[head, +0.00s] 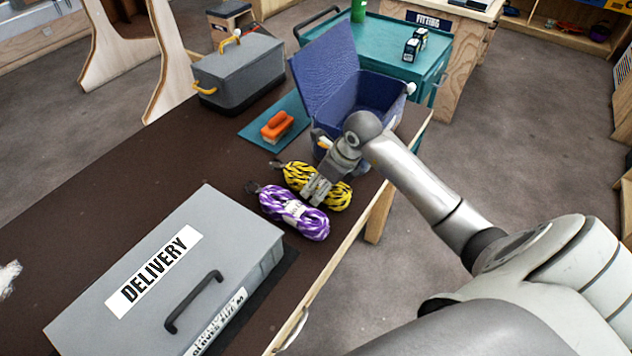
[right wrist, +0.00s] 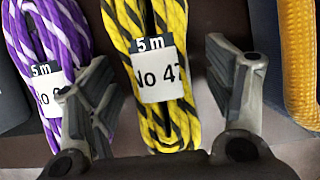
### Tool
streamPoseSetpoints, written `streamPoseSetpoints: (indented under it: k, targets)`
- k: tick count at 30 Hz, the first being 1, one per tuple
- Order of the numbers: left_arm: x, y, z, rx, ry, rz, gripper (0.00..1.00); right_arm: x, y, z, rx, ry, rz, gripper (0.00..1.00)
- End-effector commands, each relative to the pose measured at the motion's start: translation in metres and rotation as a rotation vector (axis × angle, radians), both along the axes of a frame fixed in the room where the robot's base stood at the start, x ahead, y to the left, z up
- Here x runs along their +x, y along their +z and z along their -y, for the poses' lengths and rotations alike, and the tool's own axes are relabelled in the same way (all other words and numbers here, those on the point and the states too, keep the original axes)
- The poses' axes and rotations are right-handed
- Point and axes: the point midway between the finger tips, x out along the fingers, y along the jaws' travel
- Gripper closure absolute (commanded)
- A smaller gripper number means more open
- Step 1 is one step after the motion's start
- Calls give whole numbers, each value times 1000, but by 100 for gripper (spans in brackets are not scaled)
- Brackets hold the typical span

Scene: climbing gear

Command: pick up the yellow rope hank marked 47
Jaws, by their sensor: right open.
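The yellow-and-black rope hank (head: 299,175) lies on the dark brown table, and its middle is partly covered by my right gripper in the head view. In the right wrist view the yellow hank (right wrist: 146,30) carries a white tag reading "5 m" and "No 47", its last digit near the tag's edge. My right gripper (head: 318,190) is open above the hank, its fingers (right wrist: 162,85) on either side of it in the wrist view. I cannot tell whether they touch it. My left gripper is not in view.
A purple-and-white hank (head: 294,212) lies close beside the yellow one. A grey DELIVERY box (head: 222,246) stands nearer. An open blue box (head: 330,72), an orange-handled brush (head: 277,126) and a grey case (head: 240,70) stand farther back. An orange textured thing (right wrist: 300,60) is at the wrist view's right.

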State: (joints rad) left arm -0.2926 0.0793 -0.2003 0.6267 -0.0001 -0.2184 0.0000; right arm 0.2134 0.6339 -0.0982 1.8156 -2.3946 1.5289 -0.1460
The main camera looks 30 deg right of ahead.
Motion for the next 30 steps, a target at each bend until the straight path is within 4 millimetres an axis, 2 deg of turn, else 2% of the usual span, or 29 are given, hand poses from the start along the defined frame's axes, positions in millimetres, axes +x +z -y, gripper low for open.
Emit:
streamPoseSetpoints:
  k: [3,7,15,25,30]
  targets:
    - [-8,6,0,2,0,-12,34,17,3,-8,3,1,0,25]
    - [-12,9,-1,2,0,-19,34,18,-9,-8,1,0,-3,25]
    - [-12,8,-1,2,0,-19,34,19,-11,-8,0,0,-1,25]
    - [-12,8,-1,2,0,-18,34,19,-11,-8,0,0,-1,67]
    - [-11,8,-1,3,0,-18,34,19,-10,-8,0,0,1,69]
